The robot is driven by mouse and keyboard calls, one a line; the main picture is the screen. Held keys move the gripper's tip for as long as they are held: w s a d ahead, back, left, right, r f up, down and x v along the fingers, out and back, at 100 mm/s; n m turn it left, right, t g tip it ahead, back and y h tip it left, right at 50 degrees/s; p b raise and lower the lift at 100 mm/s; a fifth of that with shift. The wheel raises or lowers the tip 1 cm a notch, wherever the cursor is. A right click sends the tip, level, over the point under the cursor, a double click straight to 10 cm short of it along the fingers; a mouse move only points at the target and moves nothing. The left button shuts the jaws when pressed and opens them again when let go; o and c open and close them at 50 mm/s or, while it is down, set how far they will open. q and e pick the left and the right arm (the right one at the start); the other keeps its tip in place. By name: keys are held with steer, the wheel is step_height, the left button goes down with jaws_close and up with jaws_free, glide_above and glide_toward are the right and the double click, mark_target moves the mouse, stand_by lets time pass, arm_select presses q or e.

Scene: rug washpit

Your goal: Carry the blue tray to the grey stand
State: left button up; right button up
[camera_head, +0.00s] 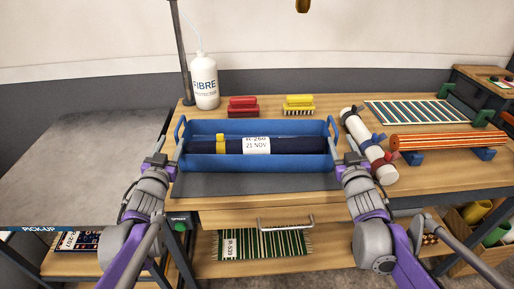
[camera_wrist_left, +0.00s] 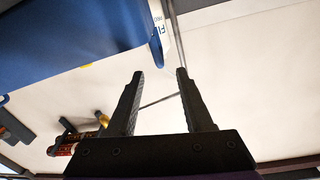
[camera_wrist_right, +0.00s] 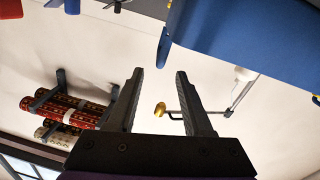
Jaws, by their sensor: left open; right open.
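The blue tray (camera_head: 205,162) stands level on the wooden bench, with an upright handle at each end. A dark rolled rug (camera_head: 285,146) with a yellow band and white label lies in it. The grey-topped stand (camera_head: 75,165), marked PICK-UP, is at the left. My left gripper (camera_head: 159,147) is open beside the tray's left end; the tray (camera_wrist_left: 70,40) is at upper left in the left wrist view. My right gripper (camera_head: 351,144) is open beside the right end; the tray (camera_wrist_right: 245,35) is at upper right in the right wrist view. Neither gripper has anything between its fingers.
A white FIBRE bottle (camera_head: 204,83), a red brush (camera_head: 243,107) and a yellow brush (camera_head: 299,104) stand behind the tray. A white roll (camera_head: 362,140) lies close to its right. An orange striped roll (camera_head: 445,141) is farther right. A post (camera_head: 182,60) rises behind the tray's left end.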

mark_target(182, 118)
arm_select(q)
steer(key=w, duration=1)
arm_select(e)
steer(key=w, duration=1)
arm_select(q)
jaws_close()
arm_select(e)
steer(key=shift+d, duration=0.1)
jaws_close()
